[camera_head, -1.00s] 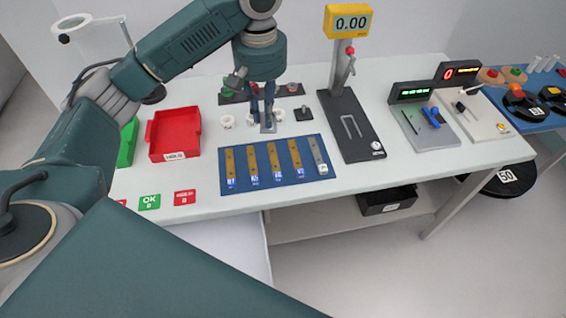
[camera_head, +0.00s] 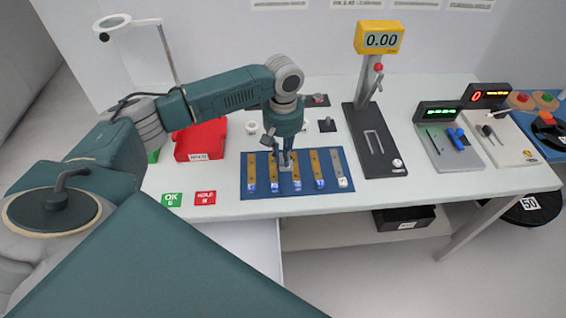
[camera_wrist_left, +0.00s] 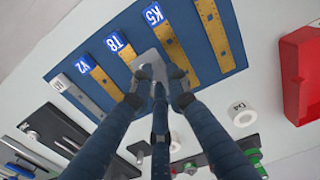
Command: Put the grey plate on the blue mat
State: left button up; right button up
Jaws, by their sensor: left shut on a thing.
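The blue mat (camera_head: 263,172) lies on the white table and also shows in the left wrist view (camera_wrist_left: 190,35). It bears several brass-coloured strips and one grey strip (camera_head: 337,163) at its right end, each with a small tag. My left gripper (camera_head: 286,158) is over the middle of the mat, fingers pointing down. It is shut on the small grey plate (camera_wrist_left: 148,60), which shows between the fingertips in the left wrist view (camera_wrist_left: 158,78). The fingers hide part of the plate. I cannot tell whether the plate touches the mat or a strip. My right gripper is not in view.
A red bin (camera_head: 201,140) stands left behind the mat. White rings (camera_head: 252,127) and small dark fixtures (camera_head: 327,125) stand behind it. A black stand with a yellow display (camera_head: 380,40) is close on the right. Green and red cards (camera_head: 172,200) lie at the front left.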

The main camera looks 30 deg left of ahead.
pick_arm(q)
notch_tip(320, 180, down, 4)
jog(key=shift+f, duration=0.15)
jog(key=o, duration=0.8)
notch_tip(320, 180, up, 12)
jog(key=shift+r+b, duration=0.1)
jog(key=shift+b, duration=0.7)
